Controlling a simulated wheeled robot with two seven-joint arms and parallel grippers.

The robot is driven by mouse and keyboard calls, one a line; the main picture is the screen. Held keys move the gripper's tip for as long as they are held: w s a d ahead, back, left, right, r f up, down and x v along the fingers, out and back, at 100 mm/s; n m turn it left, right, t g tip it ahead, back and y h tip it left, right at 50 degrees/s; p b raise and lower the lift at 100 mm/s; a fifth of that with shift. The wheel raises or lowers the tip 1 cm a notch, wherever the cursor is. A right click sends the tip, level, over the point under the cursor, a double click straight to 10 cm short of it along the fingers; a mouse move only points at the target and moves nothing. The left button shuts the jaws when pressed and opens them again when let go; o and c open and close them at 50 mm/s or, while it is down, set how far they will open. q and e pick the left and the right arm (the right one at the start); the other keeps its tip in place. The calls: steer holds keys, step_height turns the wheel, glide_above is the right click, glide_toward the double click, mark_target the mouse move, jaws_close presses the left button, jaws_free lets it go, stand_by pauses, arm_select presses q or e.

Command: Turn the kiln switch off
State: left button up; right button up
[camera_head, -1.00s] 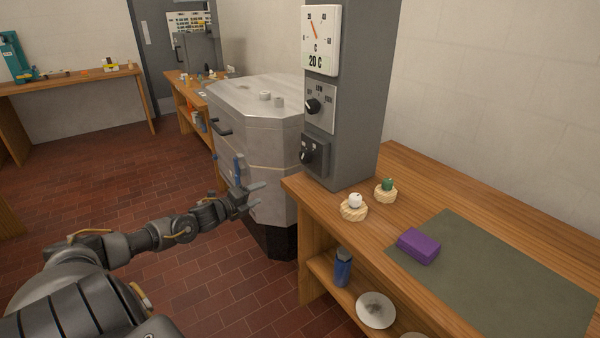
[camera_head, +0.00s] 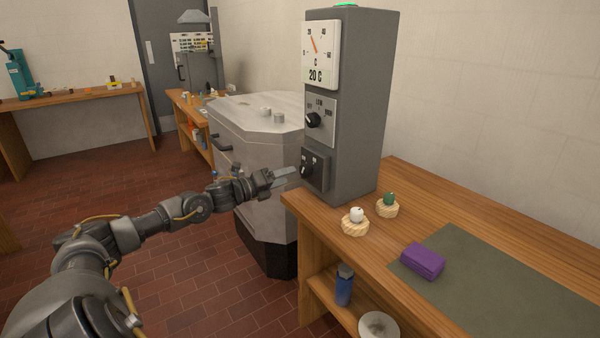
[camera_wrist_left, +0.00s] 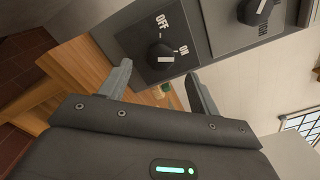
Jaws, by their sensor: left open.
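The kiln switch is a black knob (camera_head: 307,166) on the lower dark panel of the grey control column (camera_head: 352,110). In the left wrist view the switch knob (camera_wrist_left: 160,54) sits beside OFF and ON labels, and its white mark lies toward the ON side. My left gripper (camera_head: 291,174) is open and empty, pointing at this panel with its fingers just short of the knob. In the left wrist view the fingers of my left gripper (camera_wrist_left: 158,72) are spread to either side, below the knob. My right gripper is not in view.
Above the switch are another dial (camera_head: 314,120) and a 20 C gauge (camera_head: 320,52). The grey kiln (camera_head: 258,150) stands behind my left arm. The wooden bench (camera_head: 420,198) holds a purple block (camera_head: 422,261), a mat (camera_head: 500,290) and two knobs on wooden discs.

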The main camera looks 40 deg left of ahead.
mark_target(302, 171)
arm_select(q)
steer(key=x, duration=0.5)
steer(key=shift+r, duration=0.1)
steer(key=shift+p+x, duration=0.3)
steer(key=shift+x, duration=0.5)
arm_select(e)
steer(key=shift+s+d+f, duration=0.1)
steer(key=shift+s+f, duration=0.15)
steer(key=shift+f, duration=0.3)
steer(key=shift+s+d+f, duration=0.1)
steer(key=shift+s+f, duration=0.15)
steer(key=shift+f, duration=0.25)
arm_select(q)
steer(key=c, duration=0.8)
steer(key=shift+a, duration=0.1)
steer(key=shift+c, duration=0.9)
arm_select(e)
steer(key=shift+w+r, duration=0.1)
